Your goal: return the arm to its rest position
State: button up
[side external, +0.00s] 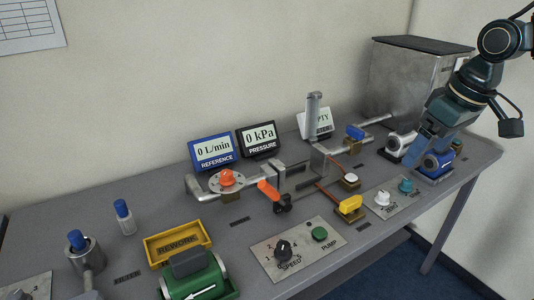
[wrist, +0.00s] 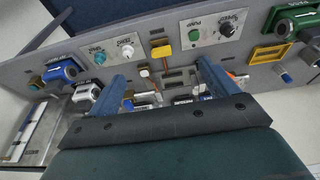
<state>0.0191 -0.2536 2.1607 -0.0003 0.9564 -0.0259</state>
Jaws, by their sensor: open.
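My gripper (side external: 424,152) is at the right of the side external view, at the end of my dark arm and pointing down. Its blue fingers appear beside a blue cylindrical unit (side external: 438,163) and a white cylindrical unit (side external: 400,144); I cannot tell how far above or in front of them they are. In the wrist view my gripper (wrist: 160,70) shows two blue fingers spread wide with nothing held between them. Beyond the gap lie the table and its pipework, with a yellow-handled valve (wrist: 161,49).
A metal tank (side external: 405,80) stands behind my gripper. Pipes, an orange-handled valve (side external: 268,190), a pump panel (side external: 297,250) and two displays reading zero, reference (side external: 213,150) and pressure (side external: 259,139), occupy the table (side external: 140,255). The space above the middle of the table is mostly clear.

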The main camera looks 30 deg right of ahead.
jog(key=s+f+t, duration=0.1)
jog(key=s+t, duration=0.1)
jog(key=s, duration=0.9)
jog(key=shift+s+a, duration=0.3)
jog(key=shift+s, duration=0.1)
dwell(0.5)
